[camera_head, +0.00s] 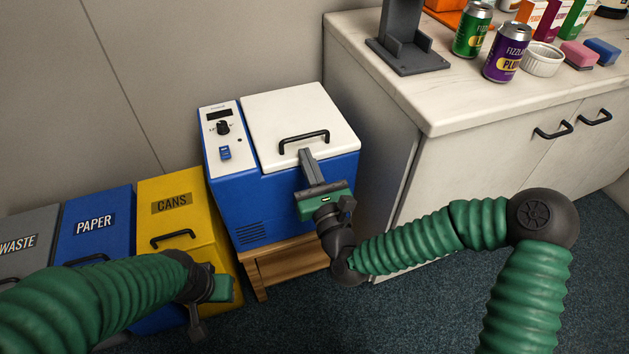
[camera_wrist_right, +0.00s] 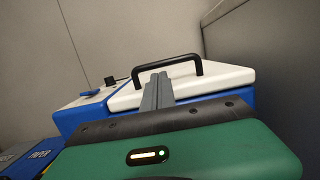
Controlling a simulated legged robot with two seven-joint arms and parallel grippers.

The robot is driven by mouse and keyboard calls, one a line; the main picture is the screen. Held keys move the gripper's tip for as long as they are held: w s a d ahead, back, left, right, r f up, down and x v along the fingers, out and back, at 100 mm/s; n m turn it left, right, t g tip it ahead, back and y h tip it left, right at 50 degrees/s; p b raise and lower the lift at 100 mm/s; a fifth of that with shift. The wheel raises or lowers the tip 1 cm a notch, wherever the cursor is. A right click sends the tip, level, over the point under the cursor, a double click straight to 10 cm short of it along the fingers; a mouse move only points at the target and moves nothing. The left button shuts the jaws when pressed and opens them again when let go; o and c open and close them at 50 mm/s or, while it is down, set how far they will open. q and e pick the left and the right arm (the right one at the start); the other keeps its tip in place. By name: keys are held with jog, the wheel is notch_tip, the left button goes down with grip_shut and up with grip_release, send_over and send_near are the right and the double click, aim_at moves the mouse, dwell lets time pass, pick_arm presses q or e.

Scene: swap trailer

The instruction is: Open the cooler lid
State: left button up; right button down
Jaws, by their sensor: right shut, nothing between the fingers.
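The cooler (camera_head: 229,206) is a blue box with a white lid (camera_head: 290,108), standing on a low wooden stand. The lid lies down on the box and looks closed. A black handle (camera_head: 304,140) sits near the lid's front edge. My right gripper (camera_head: 306,154) is shut and empty, with its fingertips at the lid's front edge, just below the handle. In the right wrist view the fingers (camera_wrist_right: 158,85) point at the handle (camera_wrist_right: 167,66), which stands just beyond them; I cannot tell whether they touch. My left gripper (camera_head: 203,308) is low in front of the yellow bin, its fingers unclear.
Yellow cans (camera_head: 176,187), blue paper (camera_head: 97,206) and grey waste (camera_head: 30,222) bins stand left of the cooler. A white cabinet (camera_head: 453,150) stands close on the right, with cans (camera_head: 506,52) and boxes on top. The wooden stand (camera_head: 288,265) is under the cooler.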

jog(key=shift+x, duration=0.85)
jog(key=shift+s, duration=0.1)
